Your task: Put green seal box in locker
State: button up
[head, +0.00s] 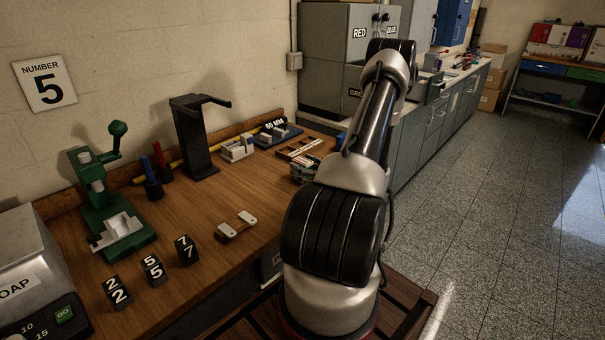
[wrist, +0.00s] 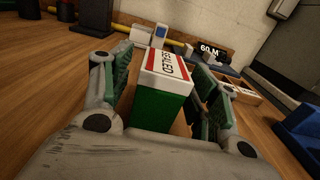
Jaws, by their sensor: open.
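The green seal box (wrist: 160,105) is green with a white top, a red edge and lettering ending in "LED". It stands upright on the wooden bench in the wrist view. My gripper (wrist: 157,75) is open, with one green-padded finger on each side of the box. I cannot tell whether either finger touches it. In the head view the box (head: 305,162) shows beside my arm, which hides the gripper. The grey locker (head: 328,55) stands at the bench's far end. Its doors read RED, BLUE and a partly hidden "GRE".
A black stand (head: 197,135), a tray (head: 298,148) and a 60 MM block (head: 275,130) are behind the box. A blue bin (wrist: 300,130) is at right.

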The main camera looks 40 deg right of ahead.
jog(key=shift+w, duration=0.3)
jog(key=c, duration=1.2)
jog(key=shift+o, duration=0.2)
